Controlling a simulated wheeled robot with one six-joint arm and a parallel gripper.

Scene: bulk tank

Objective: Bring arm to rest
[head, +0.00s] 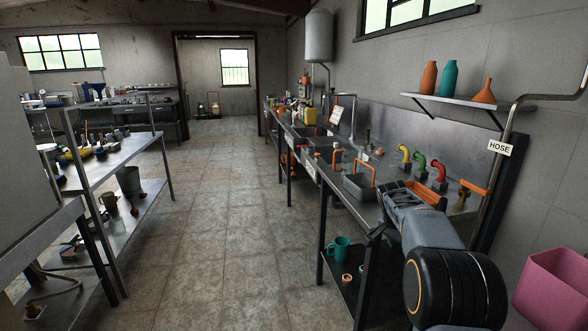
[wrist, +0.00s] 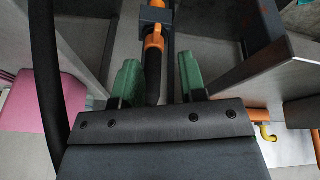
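My arm reaches up from the lower right of the head view, in front of the near end of the steel bench (head: 350,185). Its fingertips cannot be made out there. In the wrist view my gripper (wrist: 158,72) has two green fingers standing apart. A black grip with an orange part (wrist: 154,42) shows in line with the gap between them, narrower than the gap. I cannot tell how far beyond the fingers it lies. An orange handle (head: 474,187) shows near the wall pipe in the head view, right of my arm.
A pink bin (head: 552,290) stands at lower right. A HOSE sign (head: 500,148) is on the pipe, below a bottle shelf (head: 470,100). The tiled aisle (head: 215,220) is clear.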

